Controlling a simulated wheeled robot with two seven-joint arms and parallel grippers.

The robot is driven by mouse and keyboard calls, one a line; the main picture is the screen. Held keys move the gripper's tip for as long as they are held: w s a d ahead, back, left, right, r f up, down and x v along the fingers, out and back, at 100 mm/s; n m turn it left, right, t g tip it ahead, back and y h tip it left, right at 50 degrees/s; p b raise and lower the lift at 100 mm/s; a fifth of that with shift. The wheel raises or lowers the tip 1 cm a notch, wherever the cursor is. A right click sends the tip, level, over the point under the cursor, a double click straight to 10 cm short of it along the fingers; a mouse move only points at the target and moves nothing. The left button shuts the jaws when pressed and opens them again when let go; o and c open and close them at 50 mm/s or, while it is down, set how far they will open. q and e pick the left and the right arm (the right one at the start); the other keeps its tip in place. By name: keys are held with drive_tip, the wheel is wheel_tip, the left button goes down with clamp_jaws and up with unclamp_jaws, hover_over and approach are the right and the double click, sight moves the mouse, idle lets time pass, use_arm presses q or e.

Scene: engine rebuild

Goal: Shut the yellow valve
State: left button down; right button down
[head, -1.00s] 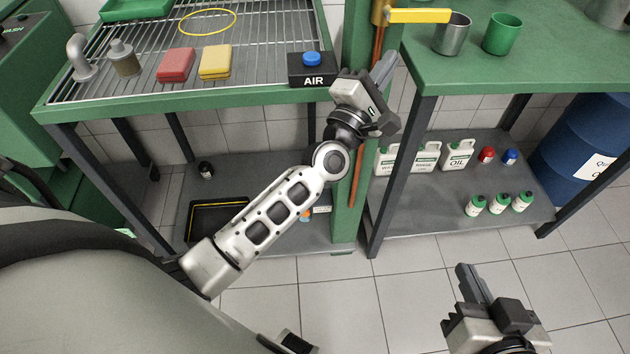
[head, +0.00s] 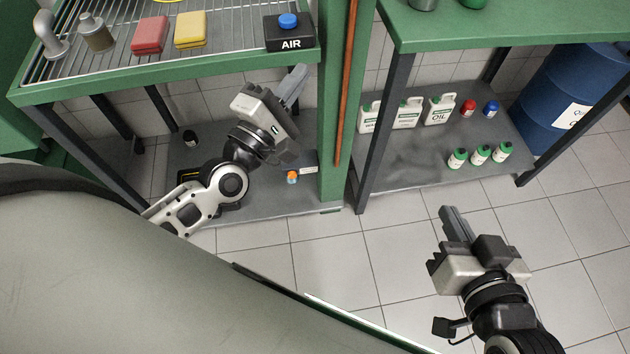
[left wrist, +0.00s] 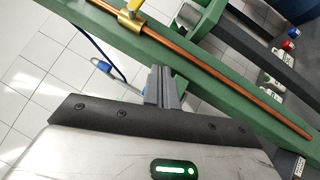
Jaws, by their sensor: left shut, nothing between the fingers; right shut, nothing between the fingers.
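The valve is out of the head view now. In the left wrist view its brass body (left wrist: 129,22) sits on the copper pipe (left wrist: 225,84) at the top, with a bit of its yellow handle (left wrist: 133,4) cut off by the top edge. That bit points away from the pipe, roughly crosswise. My left gripper (head: 295,80) is shut and empty, in front of the left bench's lower part and left of the green post; its fingers (left wrist: 160,80) are apart from the valve. My right gripper (head: 455,222) is shut and empty above the floor.
The green post (head: 336,100) stands between the left bench (head: 180,75) and the right bench (head: 500,32). The AIR box (head: 290,36) sits on the left bench's corner. Several bottles stand on the right lower shelf (head: 410,160). A blue drum (head: 570,85) is at right.

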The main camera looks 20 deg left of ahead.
use_arm(q)
drive_tip(key=s+d+f+m+g, duration=0.3)
drive_tip(key=f+m, duration=0.3)
drive_tip(key=m, duration=0.3)
drive_tip(key=s+d+f+m+g+h, duration=0.1)
drive_tip(key=s+d+f+m+g, duration=0.3)
drive_tip(key=m, duration=0.4)
drive_tip(key=shift+s+d+f+m+g+p, duration=0.25)
drive_tip(key=shift+s+f+m+g+p, duration=0.2)
drive_tip(key=shift+s+f, duration=0.75)
drive_tip(key=shift+w+f, duration=0.1)
